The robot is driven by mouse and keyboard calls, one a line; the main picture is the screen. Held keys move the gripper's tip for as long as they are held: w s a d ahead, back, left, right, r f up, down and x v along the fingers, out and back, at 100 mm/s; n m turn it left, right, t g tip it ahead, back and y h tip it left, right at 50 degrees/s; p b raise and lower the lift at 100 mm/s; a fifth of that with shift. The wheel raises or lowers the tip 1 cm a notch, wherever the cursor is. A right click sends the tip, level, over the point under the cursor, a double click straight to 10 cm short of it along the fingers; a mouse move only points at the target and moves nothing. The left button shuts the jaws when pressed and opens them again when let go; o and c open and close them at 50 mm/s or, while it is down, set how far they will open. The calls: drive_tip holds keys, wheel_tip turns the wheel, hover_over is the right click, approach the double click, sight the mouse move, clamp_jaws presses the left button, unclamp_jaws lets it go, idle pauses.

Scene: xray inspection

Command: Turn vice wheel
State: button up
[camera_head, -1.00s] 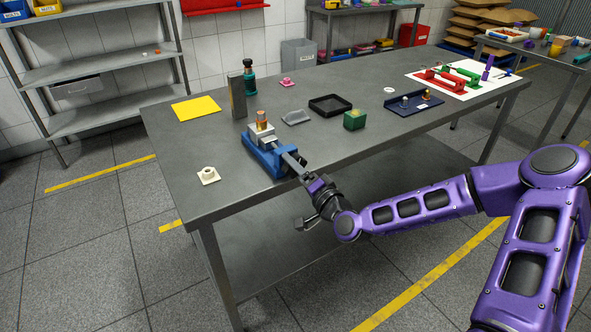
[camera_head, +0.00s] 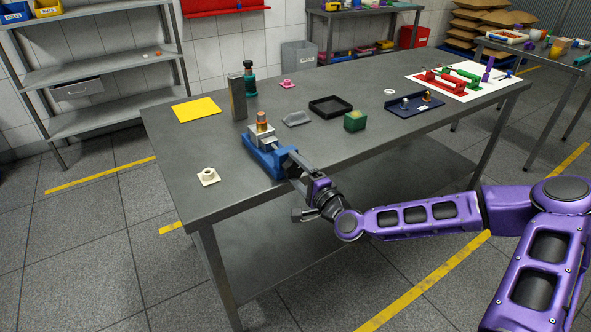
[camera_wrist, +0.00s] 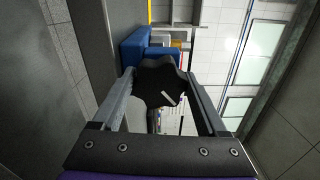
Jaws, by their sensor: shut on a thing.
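A blue vice (camera_head: 262,157) stands at the near edge of the grey table. A copper-coloured cylinder (camera_head: 262,122) sits upright in its jaws. The black lobed vice wheel (camera_wrist: 162,82) shows between my fingers in the wrist view, with a light mark on its face. The blue vice body also shows behind it in the wrist view (camera_wrist: 136,44). My gripper (camera_wrist: 160,85) is shut on the wheel, one finger on each side. In the head view my gripper (camera_head: 296,168) reaches the vice's near end and hides most of the wheel.
A white square piece with a round boss (camera_head: 208,176) lies left of the vice. The floor in front of the table is open.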

drive_tip(key=shift+s+f, duration=0.1)
drive_tip(key=o, duration=1.3)
drive_tip(key=p+v, duration=0.5)
drive_tip(key=v, duration=1.2)
drive_tip(key=shift+s+d, duration=0.1)
drive_tip(key=shift+d, duration=0.05)
